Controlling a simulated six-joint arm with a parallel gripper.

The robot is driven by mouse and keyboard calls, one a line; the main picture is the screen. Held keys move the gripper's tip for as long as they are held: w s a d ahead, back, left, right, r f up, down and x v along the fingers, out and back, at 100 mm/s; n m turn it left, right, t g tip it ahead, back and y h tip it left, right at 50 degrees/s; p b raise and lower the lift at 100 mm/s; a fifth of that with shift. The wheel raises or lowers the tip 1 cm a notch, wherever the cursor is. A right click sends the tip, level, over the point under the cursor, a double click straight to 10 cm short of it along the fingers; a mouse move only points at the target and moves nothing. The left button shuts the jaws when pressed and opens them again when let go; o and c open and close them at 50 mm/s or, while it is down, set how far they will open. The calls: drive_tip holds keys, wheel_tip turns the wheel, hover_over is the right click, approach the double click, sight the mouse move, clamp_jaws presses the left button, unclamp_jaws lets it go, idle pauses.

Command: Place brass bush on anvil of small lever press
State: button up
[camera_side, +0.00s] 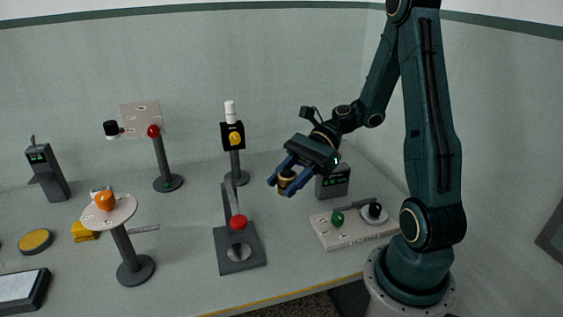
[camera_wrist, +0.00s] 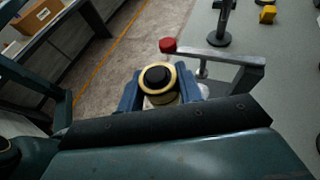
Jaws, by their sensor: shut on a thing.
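The brass bush (camera_side: 286,181) is held between the blue fingers of my gripper (camera_side: 283,180), above the table. In the wrist view the bush (camera_wrist: 159,89) shows as a brass ring with a dark centre, between the two fingertips (camera_wrist: 160,92). The small lever press (camera_side: 238,233) stands on the table below and left of my gripper. It has a dark base, a column, a lever with a red knob and a round grey anvil (camera_side: 239,252). In the wrist view the red knob (camera_wrist: 168,45) and lever arm lie beyond the bush; the anvil is mostly hidden.
A beige panel (camera_side: 335,237) with green and black knobs lies right of the press. A stand with a round plate (camera_side: 97,217) and orange item is left of it. A post with a yellow knob (camera_side: 236,139) stands behind. A display box (camera_side: 326,187) sits behind my gripper.

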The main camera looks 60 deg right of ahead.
sight(239, 251)
drive_tip(key=shift+w+f, duration=0.1)
drive_tip(key=shift+f, duration=0.05)
drive_tip(key=shift+w+a+f, duration=0.1)
drive_tip(key=shift+w+f, duration=0.2)
drive_tip(key=shift+f, duration=0.1)
drive_tip(key=w+a+f+m+t+h, duration=0.1)
drive_tip(key=w+f, duration=0.1)
drive_tip(key=f, duration=0.2)
drive_tip(key=w+a+f+m+t+h, duration=0.1)
drive_tip(key=w+a+f+m+t, duration=0.1)
drive_tip(key=f, duration=0.3)
drive_tip(key=w+a+f+m+t, duration=0.1)
drive_tip(key=w+f, duration=0.2)
drive_tip(key=f, duration=0.1)
drive_tip(key=shift+w+a+f+h, duration=0.2)
drive_tip(key=shift+w+f+h, duration=0.1)
drive_tip(key=shift+w+h, duration=0.1)
drive_tip(key=shift+w+a+t, duration=0.3)
drive_tip(key=shift+w+a, duration=0.3)
drive_tip(key=shift+w, duration=0.05)
drive_tip(key=shift+m, duration=0.3)
drive_tip(key=shift+f, duration=0.15)
drive_tip(key=shift+f, duration=1.35)
drive_tip(key=shift+f, duration=0.2)
